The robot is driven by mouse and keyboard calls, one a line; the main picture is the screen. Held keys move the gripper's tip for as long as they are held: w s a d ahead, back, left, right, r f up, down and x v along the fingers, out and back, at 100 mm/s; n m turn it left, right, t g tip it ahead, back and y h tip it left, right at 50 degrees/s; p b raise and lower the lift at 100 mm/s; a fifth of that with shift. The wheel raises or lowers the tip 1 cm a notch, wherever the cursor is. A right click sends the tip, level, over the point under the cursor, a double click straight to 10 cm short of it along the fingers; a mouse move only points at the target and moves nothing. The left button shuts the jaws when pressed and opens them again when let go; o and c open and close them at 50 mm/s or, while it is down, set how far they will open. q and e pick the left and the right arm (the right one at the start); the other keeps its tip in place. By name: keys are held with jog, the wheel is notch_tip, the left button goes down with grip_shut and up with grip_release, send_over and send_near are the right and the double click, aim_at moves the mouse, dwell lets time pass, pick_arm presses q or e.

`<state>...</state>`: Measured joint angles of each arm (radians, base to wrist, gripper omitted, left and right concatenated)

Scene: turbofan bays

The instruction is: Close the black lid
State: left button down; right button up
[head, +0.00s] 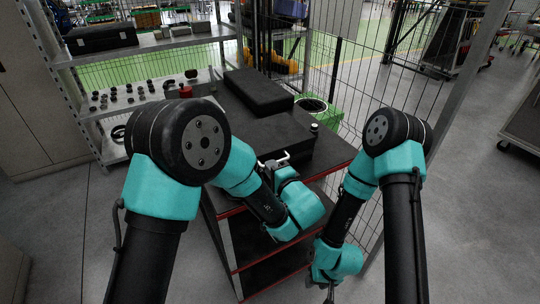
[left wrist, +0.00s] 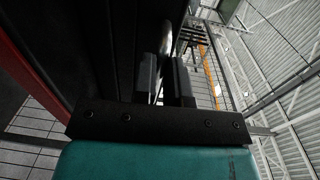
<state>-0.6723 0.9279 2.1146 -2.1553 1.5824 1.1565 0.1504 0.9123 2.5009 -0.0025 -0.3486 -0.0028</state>
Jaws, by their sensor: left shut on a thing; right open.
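A flat black case (head: 265,138) lies on top of the dark cart, with a second black slab (head: 258,92) behind it. I cannot tell which part is the lid or whether it is fully down. A pale metal handle (head: 275,160) shows at the front of the case. My left gripper (left wrist: 165,78) is at this front side, its fingers shut around the handle, which also shows in the left wrist view (left wrist: 166,38). The case's black side (left wrist: 90,45) fills the left of that view. My right gripper (head: 330,292) hangs low right of the cart, empty and open.
The cart (head: 222,213) has red-edged shelves. A small round knob (head: 314,127) is at the case's right. A shelf rack (head: 150,95) with small parts stands left, a green bin (head: 318,112) behind right. Wire mesh fencing runs along the back and right.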

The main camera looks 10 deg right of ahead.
pick_arm(q)
jog(key=shift+a+f+g, duration=0.15)
jog(key=shift+f, duration=0.45)
jog(key=shift+a+f+g, duration=0.1)
jog(key=shift+f+g, duration=0.05)
jog(key=shift+f, duration=0.45)
jog(key=shift+s, duration=0.1)
jog(key=c, duration=1.2)
grip_release()
jog(key=shift+o, duration=0.2)
jog(key=shift+r, duration=0.2)
jog(key=shift+r, duration=0.25)
jog(key=r, duration=0.3)
jog(key=shift+s+r, duration=0.1)
jog(key=shift+s, duration=0.1)
jog(key=s+a+r, duration=0.1)
jog(key=s+a, duration=0.1)
jog(key=s, duration=1.3)
jog(key=shift+a+r, duration=0.25)
jog(key=shift+a, duration=0.15)
